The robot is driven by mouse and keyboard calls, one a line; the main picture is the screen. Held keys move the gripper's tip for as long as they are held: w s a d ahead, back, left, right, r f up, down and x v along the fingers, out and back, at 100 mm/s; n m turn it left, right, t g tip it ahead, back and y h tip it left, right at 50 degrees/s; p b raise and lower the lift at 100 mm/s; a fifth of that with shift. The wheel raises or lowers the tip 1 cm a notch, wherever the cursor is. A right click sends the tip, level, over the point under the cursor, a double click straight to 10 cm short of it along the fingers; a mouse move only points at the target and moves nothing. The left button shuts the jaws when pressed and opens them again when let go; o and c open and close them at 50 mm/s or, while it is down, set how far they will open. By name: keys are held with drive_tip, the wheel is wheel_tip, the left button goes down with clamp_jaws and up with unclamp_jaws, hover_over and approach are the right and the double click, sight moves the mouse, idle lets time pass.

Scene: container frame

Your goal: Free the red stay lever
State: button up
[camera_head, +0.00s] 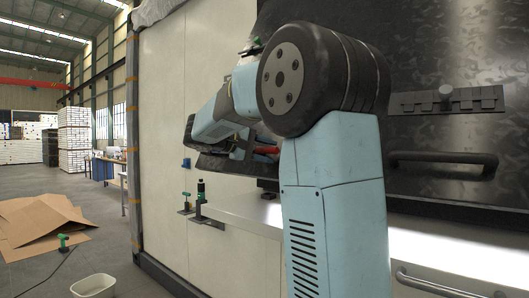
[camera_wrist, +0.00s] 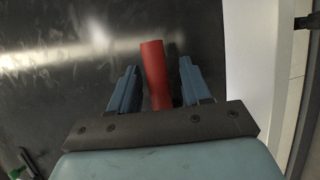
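The red stay lever (camera_wrist: 154,72) shows in the wrist view as a red rod standing out from a dark panel. It lies between the two blue fingers of my gripper (camera_wrist: 156,82). The fingers are apart, with a visible gap on each side of the lever. The lever's lower end is hidden behind my gripper's dark crossbar. In the head view a small red part of the lever (camera_head: 267,150) shows beside my gripper, mostly hidden by my arm.
A dark panel with a handle (camera_head: 443,162) and a hinge-like strip (camera_head: 447,100) is at the right. A white ledge (camera_head: 240,212) runs below. Green-handled clamps (camera_head: 186,203) stand at the ledge's left. Cardboard (camera_head: 42,225) and a white bin (camera_head: 94,286) lie on the floor.

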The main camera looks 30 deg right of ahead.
clamp_jaws()
drive_tip(key=shift+f, duration=0.1)
